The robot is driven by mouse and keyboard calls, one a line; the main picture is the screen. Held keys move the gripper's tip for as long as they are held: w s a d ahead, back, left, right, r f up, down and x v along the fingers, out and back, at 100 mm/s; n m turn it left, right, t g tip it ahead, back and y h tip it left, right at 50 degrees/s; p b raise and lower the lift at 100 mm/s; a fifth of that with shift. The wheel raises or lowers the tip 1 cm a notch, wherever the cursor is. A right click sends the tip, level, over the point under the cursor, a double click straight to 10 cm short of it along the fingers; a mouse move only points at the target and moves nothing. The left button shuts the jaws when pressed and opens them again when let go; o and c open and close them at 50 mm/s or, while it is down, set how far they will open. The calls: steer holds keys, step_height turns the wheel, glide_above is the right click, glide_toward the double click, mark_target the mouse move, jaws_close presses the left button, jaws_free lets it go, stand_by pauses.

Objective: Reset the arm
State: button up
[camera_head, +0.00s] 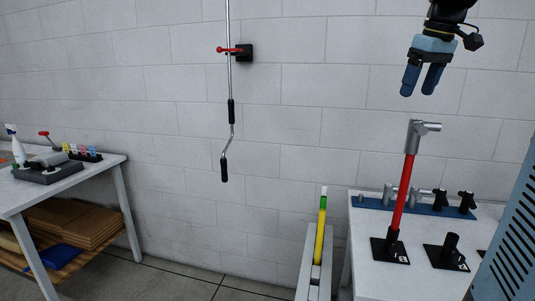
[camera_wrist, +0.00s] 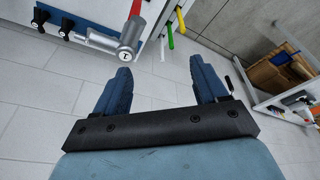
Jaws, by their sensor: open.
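My gripper (camera_head: 423,79) hangs at the upper right in the head view, open and empty, with blue fingers pointing down. In the wrist view the grey head (camera_wrist: 126,47), marked 1, lies just beyond the left finger.
A blue rack (camera_head: 372,203) with grey and black fittings lies at the table's back. An empty black holder (camera_head: 447,253) stands beside the post. A yellow-green bar (camera_head: 321,230) stands left of the table. A blue perforated panel (camera_head: 515,235) is at right. A cranked rod (camera_head: 231,110) hangs by the wall. A workbench (camera_head: 95,176) is at left.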

steer(key=s+a+f+m+t, duration=0.1)
steer(key=s+a+f+m, duration=0.1)
steer(key=s+a+f, duration=0.4)
steer(key=s+a+f+m+t, duration=0.1)
steer(key=s+a+f, duration=0.6)
steer(key=s+f, duration=0.7)
steer(key=shift+a+f+m+t+h, duration=0.2)
steer(key=shift+a+m+t+h, duration=0.15)
steer(key=shift+m, duration=0.35)
steer(key=shift+d, duration=0.1)
